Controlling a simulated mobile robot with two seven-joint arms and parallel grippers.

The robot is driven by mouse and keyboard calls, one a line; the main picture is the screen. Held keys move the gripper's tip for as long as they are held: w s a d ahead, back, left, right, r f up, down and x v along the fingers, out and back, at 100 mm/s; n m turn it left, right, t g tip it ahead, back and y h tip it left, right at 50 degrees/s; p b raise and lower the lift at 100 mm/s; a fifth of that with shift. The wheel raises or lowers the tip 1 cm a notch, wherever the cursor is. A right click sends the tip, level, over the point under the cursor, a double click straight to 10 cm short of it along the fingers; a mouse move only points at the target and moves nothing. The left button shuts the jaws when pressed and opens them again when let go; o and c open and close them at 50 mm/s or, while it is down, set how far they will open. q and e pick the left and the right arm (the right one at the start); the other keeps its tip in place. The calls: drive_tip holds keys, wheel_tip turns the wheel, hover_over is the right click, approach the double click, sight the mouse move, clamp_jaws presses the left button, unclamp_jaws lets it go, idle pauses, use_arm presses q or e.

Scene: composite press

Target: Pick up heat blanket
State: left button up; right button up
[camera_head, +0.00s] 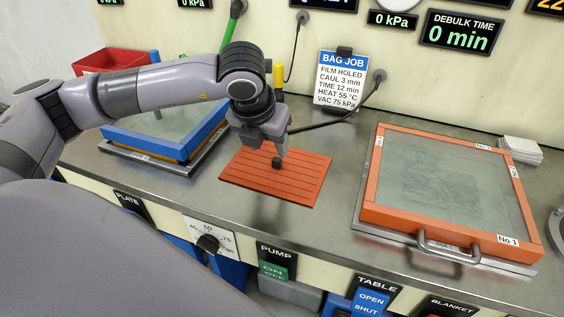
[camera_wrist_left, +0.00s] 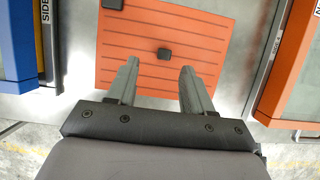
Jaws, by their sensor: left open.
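The heat blanket (camera_head: 300,184) is a flat orange ribbed sheet with a small dark block on it. It lies on the metal bench between the blue frame and the orange frame. My left gripper (camera_head: 264,157) hangs over the blanket, its fingers pointing down. In the left wrist view the heat blanket (camera_wrist_left: 150,70) fills the upper middle, with the dark block (camera_wrist_left: 164,54) ahead of and between the two open fingertips (camera_wrist_left: 160,68). The fingers hold nothing. A second dark piece shows at the blanket's far edge. The right gripper is not seen.
A blue frame (camera_head: 128,133) stands left of the blanket, and an orange-framed glass panel (camera_head: 372,215) with a handle stands right. A hose and cable cross behind my gripper near the job card (camera_head: 341,80). White pads (camera_head: 522,148) lie at the right rear. Bare bench (camera_head: 335,235) lies in front.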

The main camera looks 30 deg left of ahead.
sight(276, 159)
use_arm(q)
drive_tip(key=x, duration=0.2)
drive_tip(key=p+x, duration=0.1)
drive_tip(key=x, duration=0.2)
drive_tip(key=shift+w+d+f, duration=0.15)
drive_tip(key=shift+d+f, duration=0.1)
drive_tip(key=shift+f, duration=0.05)
clamp_jaws()
